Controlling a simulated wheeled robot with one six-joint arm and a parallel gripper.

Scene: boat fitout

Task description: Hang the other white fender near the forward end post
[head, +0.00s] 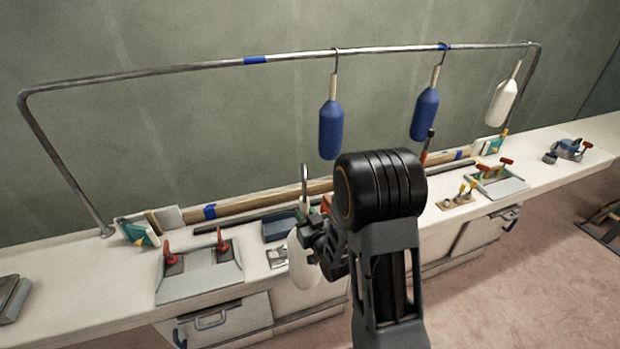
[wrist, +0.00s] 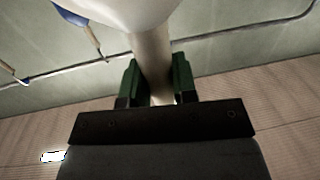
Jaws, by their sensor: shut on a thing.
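My gripper (head: 312,228) is shut on the neck of a white fender (head: 299,258), low in front of the counter in the head view. The fender's metal hook (head: 304,178) points up, below the rail, and hangs on nothing. My arm hides part of its body. In the wrist view the green fingers (wrist: 155,85) grip the fender's pale neck (wrist: 150,55). Another white fender (head: 502,102) hangs near the rail's right end post (head: 531,85). The left end post (head: 62,160) has no fender beside it.
The metal rail (head: 180,69) carries two blue fenders (head: 331,130) (head: 425,115). Its left stretch, with a blue band (head: 255,60), is free. The counter (head: 60,265) below holds books (head: 140,229), red-handled fittings (head: 200,270) and a blue-grey box (head: 279,227).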

